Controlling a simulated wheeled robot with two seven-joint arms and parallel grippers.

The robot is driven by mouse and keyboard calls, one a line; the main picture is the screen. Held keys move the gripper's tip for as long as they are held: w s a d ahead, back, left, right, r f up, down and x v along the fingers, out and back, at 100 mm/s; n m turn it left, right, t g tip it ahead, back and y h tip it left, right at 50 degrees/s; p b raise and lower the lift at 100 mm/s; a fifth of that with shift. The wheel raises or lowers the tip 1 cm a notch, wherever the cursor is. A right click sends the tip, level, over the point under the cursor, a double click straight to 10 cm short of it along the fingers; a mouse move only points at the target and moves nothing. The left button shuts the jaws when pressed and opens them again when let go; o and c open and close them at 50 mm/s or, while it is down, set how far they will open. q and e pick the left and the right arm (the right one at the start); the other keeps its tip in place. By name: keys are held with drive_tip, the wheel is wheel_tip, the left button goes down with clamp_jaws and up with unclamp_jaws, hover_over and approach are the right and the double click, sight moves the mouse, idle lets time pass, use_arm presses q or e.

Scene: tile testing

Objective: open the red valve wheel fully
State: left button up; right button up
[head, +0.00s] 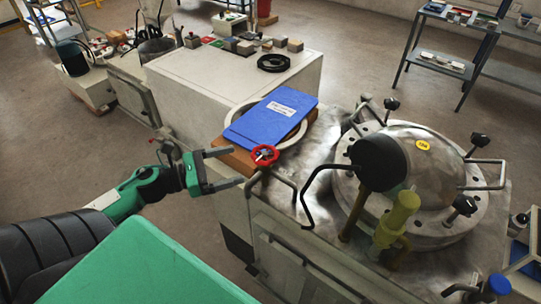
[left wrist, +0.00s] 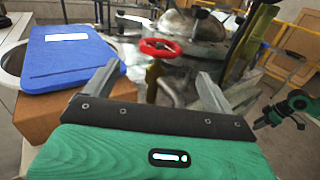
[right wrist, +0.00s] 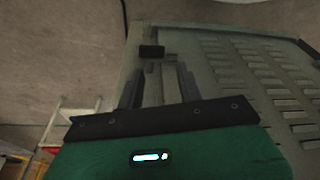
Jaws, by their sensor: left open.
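The red valve wheel (head: 265,155) sits on a small stem at the near left edge of the metal-topped machine. It also shows in the left wrist view (left wrist: 160,49), beyond the fingertips and roughly centred between them. My left gripper (head: 243,168) is open and empty, its fingers pointing at the wheel from the left; I see no clear contact. My right gripper (right wrist: 157,80) is outside the head view. In its wrist view its fingers are apart, in front of a grey louvred cabinet (right wrist: 240,75), with no held object visible.
A blue binder (head: 270,118) lies on a brown block just behind the wheel. A bent metal handle (head: 283,182) is close to the wheel's right. The domed steel vessel (head: 425,165) with black-knobbed clamps stands further right. Open floor lies left of the machine.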

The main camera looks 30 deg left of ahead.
sight(271, 155)
use_arm(q)
drive_tip(key=p+x, duration=0.1)
drive_tip(key=x, duration=0.8)
drive_tip(key=shift+w+d, duration=0.25)
drive_tip(key=shift+w, duration=0.1)
drive_tip(key=shift+w+d, duration=0.5)
drive_tip(key=shift+w, duration=0.05)
use_arm(e)
drive_tip(key=shift+s+f, duration=0.2)
drive_tip(key=shift+f, duration=1.05)
use_arm(q)
drive_tip(key=c, duration=1)
use_arm(e)
drive_tip(key=shift+w+r, duration=0.1)
drive_tip(key=shift+r, duration=0.05)
